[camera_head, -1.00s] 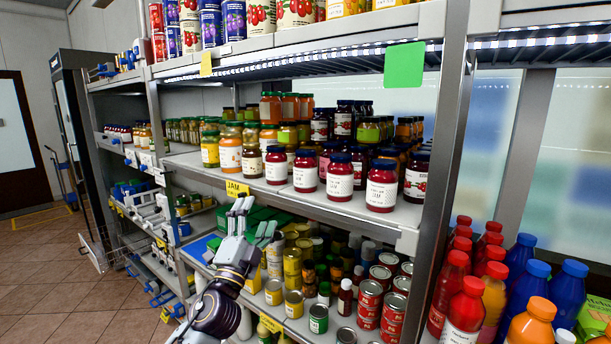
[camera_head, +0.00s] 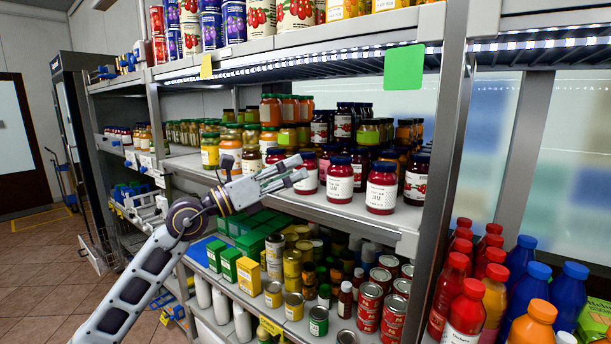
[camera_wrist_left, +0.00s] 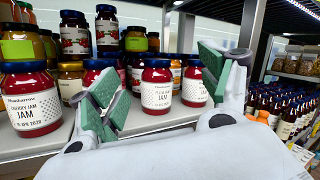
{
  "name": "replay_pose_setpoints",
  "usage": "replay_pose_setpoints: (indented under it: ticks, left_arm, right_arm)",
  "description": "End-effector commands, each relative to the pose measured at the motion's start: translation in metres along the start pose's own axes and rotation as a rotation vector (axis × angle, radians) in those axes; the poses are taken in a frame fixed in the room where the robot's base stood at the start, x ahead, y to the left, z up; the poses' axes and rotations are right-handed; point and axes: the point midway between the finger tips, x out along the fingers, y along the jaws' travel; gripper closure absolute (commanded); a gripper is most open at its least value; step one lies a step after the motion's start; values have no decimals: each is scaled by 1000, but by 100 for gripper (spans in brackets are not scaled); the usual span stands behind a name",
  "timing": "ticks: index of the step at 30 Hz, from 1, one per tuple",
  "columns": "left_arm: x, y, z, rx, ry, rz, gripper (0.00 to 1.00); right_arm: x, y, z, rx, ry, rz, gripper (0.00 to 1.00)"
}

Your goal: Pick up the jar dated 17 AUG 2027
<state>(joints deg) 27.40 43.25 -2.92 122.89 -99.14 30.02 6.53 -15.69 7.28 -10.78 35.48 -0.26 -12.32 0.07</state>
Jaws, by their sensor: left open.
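Red jam jars with dark blue lids stand along the front of the middle shelf. In the head view, one jar (camera_head: 340,182) and another jar (camera_head: 381,190) stand just right of my left gripper (camera_head: 298,173). The gripper is open and empty at jar height and partly covers jars behind it. In the left wrist view, a jar (camera_wrist_left: 156,90) shows between the spread green-padded fingers of the gripper (camera_wrist_left: 165,85), apart from them; its date is too small to read. A cherry jam jar (camera_wrist_left: 31,98) at left reads APR 2029. I cannot read 17 AUG 2027 on any jar.
The shelf's front edge (camera_head: 330,214) runs under the arm, and an upper shelf (camera_head: 300,45) hangs above. More jars crowd behind the front row. Cans and boxes (camera_head: 248,275) fill the lower shelf. A grey post (camera_head: 440,150) stands right of the jars.

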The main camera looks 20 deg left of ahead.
Motion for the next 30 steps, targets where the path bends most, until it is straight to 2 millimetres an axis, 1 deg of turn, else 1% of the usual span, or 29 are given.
replay_pose_setpoints:
  ticks: [1,6,10,14,21,30]
  left_arm:
    - [0,6,6,57,32,29,22]
    - [-6,30,22,219,138,147,22]
    - [-14,47,35,304,196,231,22]
    - [-20,58,44,351,228,286,22]
    - [-22,62,46,364,238,304,22]
    - [-19,63,46,362,237,302,22]
  right_arm:
    - [0,0,0,0,0,0,60]
    - [0,0,2,0,-2,0,60]
    - [0,-1,6,0,-6,-1,60]
    - [-1,-2,10,-1,-10,-2,60]
    - [-1,-3,14,-1,-15,-3,60]
    - [-2,-2,12,-1,-13,-2,60]
